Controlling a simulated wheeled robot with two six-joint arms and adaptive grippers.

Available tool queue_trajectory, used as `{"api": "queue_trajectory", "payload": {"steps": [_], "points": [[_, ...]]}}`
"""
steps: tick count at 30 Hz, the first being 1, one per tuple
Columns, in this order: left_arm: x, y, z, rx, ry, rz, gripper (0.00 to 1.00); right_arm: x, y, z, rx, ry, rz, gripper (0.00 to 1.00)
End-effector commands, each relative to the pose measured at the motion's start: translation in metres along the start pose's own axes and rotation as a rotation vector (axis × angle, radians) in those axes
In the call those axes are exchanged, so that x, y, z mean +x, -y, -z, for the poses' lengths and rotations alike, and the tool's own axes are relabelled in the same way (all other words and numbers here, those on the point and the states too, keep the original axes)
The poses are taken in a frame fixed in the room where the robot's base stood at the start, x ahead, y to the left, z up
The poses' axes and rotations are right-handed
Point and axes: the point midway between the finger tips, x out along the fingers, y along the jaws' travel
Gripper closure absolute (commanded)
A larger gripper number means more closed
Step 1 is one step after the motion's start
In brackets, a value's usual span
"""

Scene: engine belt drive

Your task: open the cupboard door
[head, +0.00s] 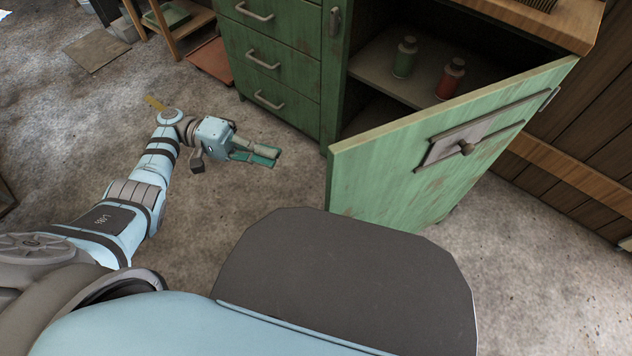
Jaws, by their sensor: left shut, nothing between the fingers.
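The green cupboard door (385,165) stands wide open, swung out toward me and hinged at its right side. Inside the cupboard, on a grey shelf (376,77), stand a green bottle (405,58) and a red bottle (450,79). My left gripper (272,156) is shut and empty, left of the door's free edge and apart from it, over the floor in front of the drawers. My right gripper is not in view.
Green drawers (270,60) with metal handles stand left of the cupboard opening. A wooden worktop (560,22) juts out above. A wooden rack (165,30) and a flat board (97,50) are at the back left. The concrete floor (240,200) between my left arm and the door is clear.

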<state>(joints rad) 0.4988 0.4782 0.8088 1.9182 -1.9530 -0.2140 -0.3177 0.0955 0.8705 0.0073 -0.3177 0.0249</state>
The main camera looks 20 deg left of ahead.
Motion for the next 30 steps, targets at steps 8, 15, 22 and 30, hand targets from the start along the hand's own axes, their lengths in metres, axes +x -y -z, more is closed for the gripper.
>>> {"api": "queue_trajectory", "payload": {"steps": [8, 15, 22, 30], "points": [[0.054, -0.002, -0.001, -0.002, 0.001, -0.001, 1.00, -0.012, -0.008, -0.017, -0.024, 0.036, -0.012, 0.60], [0.101, -0.001, -0.009, -0.006, -0.001, 0.001, 1.00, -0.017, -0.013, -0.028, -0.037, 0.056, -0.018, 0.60], [0.118, 0.000, -0.027, -0.006, -0.003, 0.001, 1.00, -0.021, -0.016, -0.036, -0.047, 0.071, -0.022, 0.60], [0.120, 0.001, -0.028, -0.006, -0.003, 0.001, 1.00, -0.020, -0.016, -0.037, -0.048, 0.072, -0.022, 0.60]]}}
